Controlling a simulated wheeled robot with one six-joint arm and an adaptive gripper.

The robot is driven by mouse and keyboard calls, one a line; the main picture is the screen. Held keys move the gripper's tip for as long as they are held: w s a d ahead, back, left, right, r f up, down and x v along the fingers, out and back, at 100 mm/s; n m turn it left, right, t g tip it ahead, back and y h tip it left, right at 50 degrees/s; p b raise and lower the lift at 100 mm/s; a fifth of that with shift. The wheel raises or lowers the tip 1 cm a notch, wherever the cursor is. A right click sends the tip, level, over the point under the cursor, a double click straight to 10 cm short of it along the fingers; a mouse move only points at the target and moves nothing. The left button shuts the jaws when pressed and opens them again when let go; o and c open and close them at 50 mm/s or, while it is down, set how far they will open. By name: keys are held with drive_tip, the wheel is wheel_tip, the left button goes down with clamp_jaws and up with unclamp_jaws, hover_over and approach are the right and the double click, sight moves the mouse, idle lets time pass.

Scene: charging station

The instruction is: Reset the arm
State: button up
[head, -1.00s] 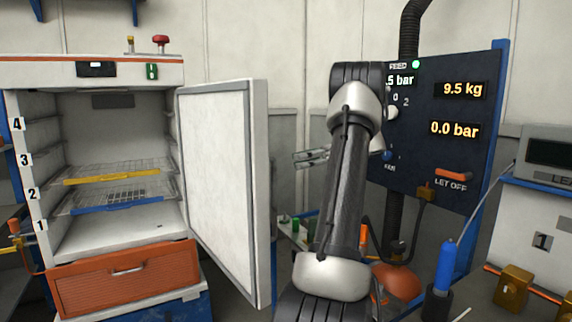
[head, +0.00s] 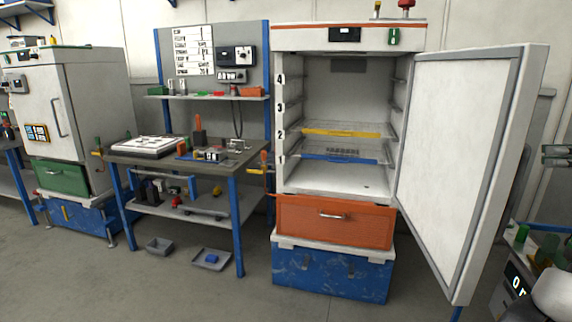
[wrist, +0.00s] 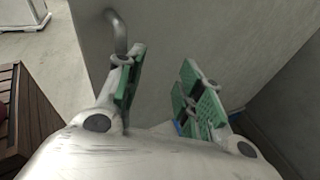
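My gripper (wrist: 165,82) shows in the wrist view with its two green-padded fingers apart and nothing between them. A pale grey panel with a curved metal handle (wrist: 117,28) lies beyond the fingers; the handle is close to the left finger in the picture, and I cannot tell whether they touch. In the head view only the fingers of my gripper (head: 557,155) show at the right edge, beside the open white door (head: 460,150). Most of my arm is outside the head view.
The open cabinet (head: 325,178) has numbered levels, a yellow-edged rack (head: 341,133) and a blue-edged rack (head: 340,159). An orange drawer (head: 333,222) is shut below. A workbench (head: 235,160) and a closed white cabinet (head: 85,95) stand left. Grey floor in front is open.

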drive_tip(key=s+f+n+g+h, duration=0.1)
drive_tip(key=s+f+n+h, duration=0.2)
drive_tip(key=f, duration=0.6)
drive_tip(key=s+a+f+n+g+h, duration=0.2)
drive_tip(key=s+a+n+g, duration=0.2)
drive_tip(key=s+a, duration=0.15)
drive_tip(key=s+a+r+n+h, duration=0.2)
drive_tip(key=s+a+n, duration=0.1)
drive_tip(key=a+n, duration=0.3)
drive_tip(key=s+a+r+n+h, duration=0.2)
drive_tip(key=s+a+n, duration=0.2)
drive_tip(key=a+n, duration=0.3)
drive_tip(key=s+a+r+n+h, duration=0.2)
drive_tip(key=a+n, duration=0.5)
drive_tip(key=a, duration=0.5)
drive_tip(key=shift+s+a+r+h, duration=0.2)
drive_tip(key=shift+s+h, duration=0.4)
drive_tip(key=shift+s, duration=0.5)
